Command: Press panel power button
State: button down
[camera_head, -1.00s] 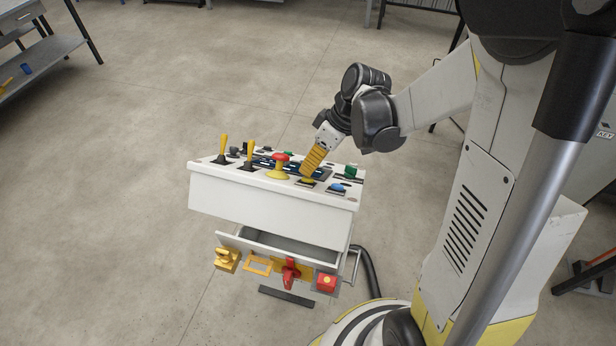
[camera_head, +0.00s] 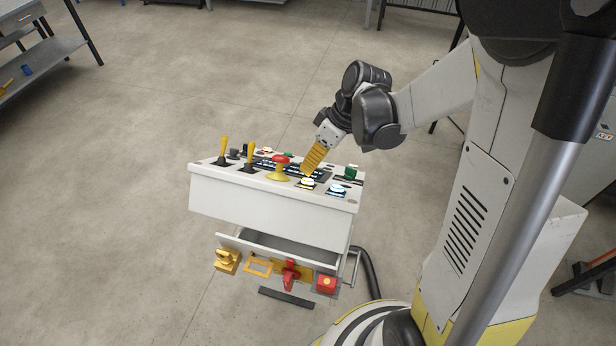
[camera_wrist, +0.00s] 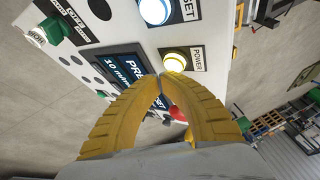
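The control panel (camera_head: 275,212) is a white console with a sloped top. Its power button (camera_head: 307,184) is round and glows pale yellow near the front right of the top. In the wrist view the power button (camera_wrist: 175,62) sits on a plate marked POWER. My gripper (camera_head: 306,171) points down at it, with the yellow fingers' tips together and nothing between them. In the wrist view my gripper (camera_wrist: 161,76) has its tips just beside the button; I cannot tell whether they touch it.
A lit white-blue reset button (camera_wrist: 155,10) is next to the power button. A red mushroom button (camera_head: 281,160) and two yellow levers (camera_head: 250,152) stand up from the panel's top. A lit display (camera_wrist: 122,70) is close to my fingers. An open drawer (camera_head: 290,247) juts out below.

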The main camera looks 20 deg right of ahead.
jog(key=shift+w+r, duration=0.15)
jog(key=shift+r, duration=0.05)
jog(key=r, duration=0.1)
jog(key=w+d+r+p, duration=0.2)
jog(key=shift+w+r, duration=0.25)
jog(key=shift+r, duration=0.1)
dwell(0.3)
dwell(0.7)
jog(key=s+r+m+t+h+b, duration=0.1)
jog(key=s+m+b, duration=0.1)
jog(key=s, duration=0.2)
jog(key=s+r+m+t+h+b, duration=0.1)
jog(key=s+m+t+h+b, duration=0.1)
jog(key=s, duration=0.3)
jog(key=s+a+r+m+t+h+b, duration=0.1)
jog(key=s+m+t+b, duration=0.1)
jog(key=s, duration=0.3)
jog(key=shift+r+m+h+b, duration=0.3)
jog(key=shift+m+b, duration=0.4)
jog(key=shift+m, duration=0.1)
jog(key=shift+s+f+m+t, duration=0.1)
jog(key=shift+s+m+t, duration=0.2)
jog(key=shift+s+t, duration=0.1)
